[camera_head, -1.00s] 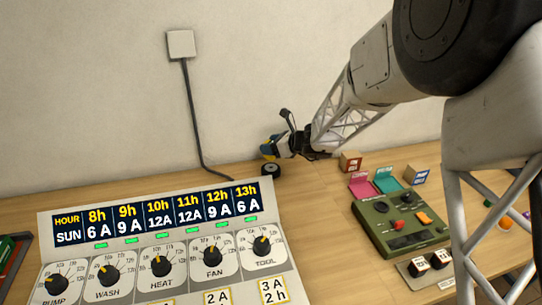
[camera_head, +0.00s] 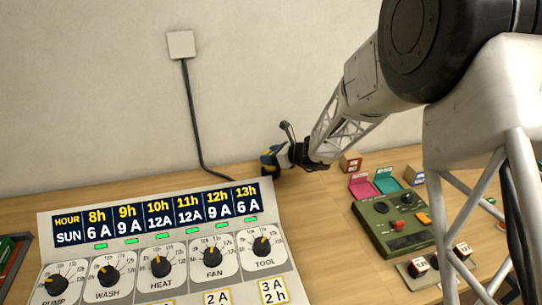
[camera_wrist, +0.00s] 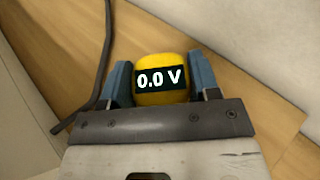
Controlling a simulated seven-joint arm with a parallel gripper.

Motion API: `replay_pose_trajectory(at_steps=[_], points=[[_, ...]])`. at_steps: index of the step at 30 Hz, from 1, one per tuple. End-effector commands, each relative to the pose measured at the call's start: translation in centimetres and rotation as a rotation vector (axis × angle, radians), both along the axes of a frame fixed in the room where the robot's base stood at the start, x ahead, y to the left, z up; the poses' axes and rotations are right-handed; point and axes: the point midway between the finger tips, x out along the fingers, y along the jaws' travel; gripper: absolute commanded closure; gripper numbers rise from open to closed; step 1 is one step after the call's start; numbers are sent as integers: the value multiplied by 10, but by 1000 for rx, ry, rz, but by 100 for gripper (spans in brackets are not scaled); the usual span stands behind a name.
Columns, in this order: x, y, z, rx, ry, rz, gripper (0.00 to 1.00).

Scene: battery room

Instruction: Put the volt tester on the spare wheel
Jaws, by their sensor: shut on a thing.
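The volt tester (camera_wrist: 160,64) is yellow with a dark display reading 0.0 V. In the wrist view it sits between the two blue fingers of my gripper (camera_wrist: 158,72), which is shut on it. In the head view my gripper (camera_head: 270,162) is at the back of the table, low, just behind the panel's top right corner. The tester is mostly covered by the fingers there. The spare wheel cannot be made out now in either view; the gripper is over the place where a small black wheel showed earlier. I cannot tell whether the tester touches it.
A large panel (camera_head: 130,262) with dials and an hour display fills the front left. A green control box (camera_head: 392,222) stands right, with pink (camera_head: 362,186) and teal (camera_head: 386,181) pieces behind. A cable (camera_head: 192,115) runs down the wall. Bare table lies between panel and box.

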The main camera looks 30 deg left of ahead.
Motion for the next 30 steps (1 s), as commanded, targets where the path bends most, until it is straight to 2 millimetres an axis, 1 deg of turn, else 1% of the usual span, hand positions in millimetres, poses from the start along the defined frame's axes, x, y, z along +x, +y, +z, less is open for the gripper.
replay_pose_trajectory(at_steps=[10,11,15,27,30], points=[[0,0,-3,0,0,0,72],[0,0,-3,0,0,0,40],[0,0,-3,0,0,0,19],[0,0,0,0,0,0,19],[0,-5,2,-1,1,-1,19]])
